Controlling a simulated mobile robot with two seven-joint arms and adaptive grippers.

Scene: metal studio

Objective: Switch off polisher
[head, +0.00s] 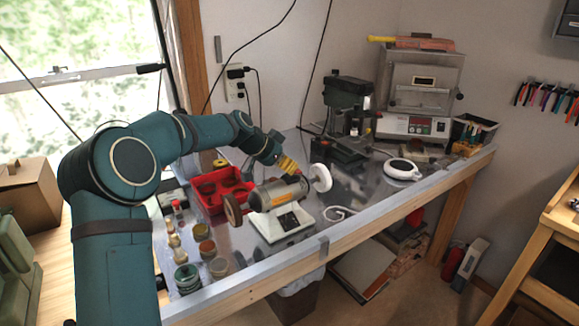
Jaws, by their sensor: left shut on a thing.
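The polisher (277,195) stands upright on the metal bench top, an orange-grey motor body on a pale base. A brown wheel (232,210) is on its left end and a white buffing wheel (320,178) on its right. A dark panel shows on the front of the base (288,219); its switch setting is too small to read. My left arm reaches in from the left. My left gripper (289,165), with yellow fingers, is shut at the upper back of the polisher body, towards the white wheel. The exact grip point is hidden. My right gripper is out of view.
A green machine (345,115) and a small furnace (420,92) stand at the back.

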